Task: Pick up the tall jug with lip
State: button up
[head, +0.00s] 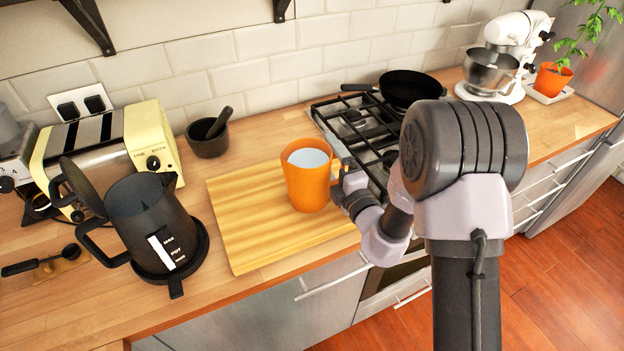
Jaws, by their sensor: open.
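The tall jug (307,185) is orange with a pale inside and stands upright on a wooden cutting board (236,235), near its right side. A pouring lip cannot be made out clearly. My gripper (343,188) is at the jug's right side, close to its wall. It is open, with its fingers small and partly hidden by my wrist. I cannot tell whether a finger touches the jug or reaches around it.
A dark kettle (150,225) on its base and a yellow toaster (85,140) stand to the left. A mortar with pestle (208,142) is behind the board. A gas hob (355,130) with a black pan (412,88) lies to the right. The board's left part is bare.

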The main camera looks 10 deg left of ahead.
jog(key=c, duration=1.7)
jog(key=shift+c, duration=0.2)
jog(key=shift+r, duration=0.2)
